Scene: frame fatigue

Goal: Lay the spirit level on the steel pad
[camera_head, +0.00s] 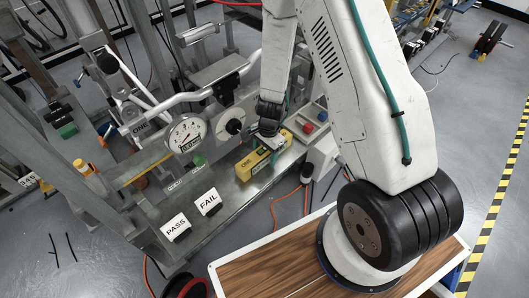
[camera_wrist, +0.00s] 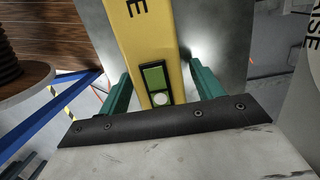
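The spirit level is a yellow bar with a green vial window and dark lettering. In the head view the spirit level (camera_head: 246,168) lies along the grey metal ledge of the test frame. In the wrist view the spirit level (camera_wrist: 145,50) runs up between my two teal fingers, and its vial window is close to my palm. My gripper (camera_head: 268,141) is at the far right part of the level, with a finger on each side (camera_wrist: 160,85). Whether both fingers touch the level is not clear. I cannot pick out a separate steel pad with certainty.
A round dial gauge (camera_head: 187,134) stands behind the ledge. A box with red and blue buttons (camera_head: 315,122) is right of my gripper. A wood-topped surface (camera_head: 262,275) is in front. Orange cable hangs nearby.

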